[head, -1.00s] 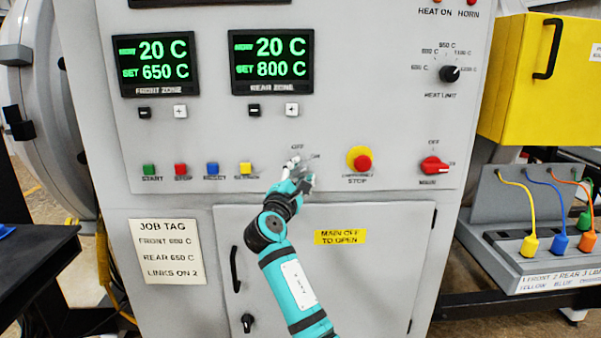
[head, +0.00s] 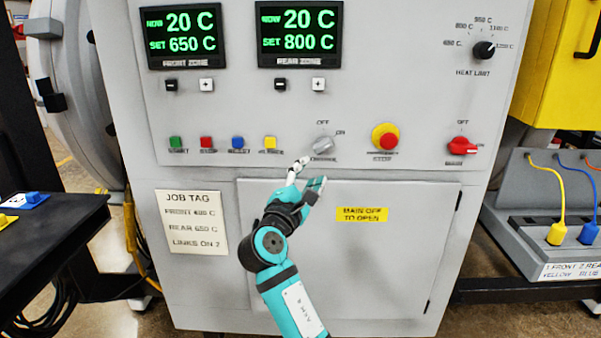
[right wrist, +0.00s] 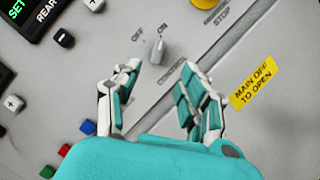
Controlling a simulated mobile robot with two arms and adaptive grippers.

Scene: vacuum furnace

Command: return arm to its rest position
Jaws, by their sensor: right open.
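My right gripper (head: 311,173) is in front of the furnace panel, just below and left of the grey control knob (head: 322,145). Its fingers are apart with nothing between them. In the right wrist view the open gripper (right wrist: 160,72) has a finger on each side. The knob (right wrist: 158,50) stands ahead of the fingertips, clear of them, and appears turned toward ON. My right arm reaches up from the bottom of the head view. My left gripper is not in view.
An emergency stop button (head: 385,137) and a red main switch (head: 460,146) are to the right on the panel. A cabinet door (head: 405,230) lies below. A black table (head: 50,235) stands left, a grey plug stand (head: 515,222) right.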

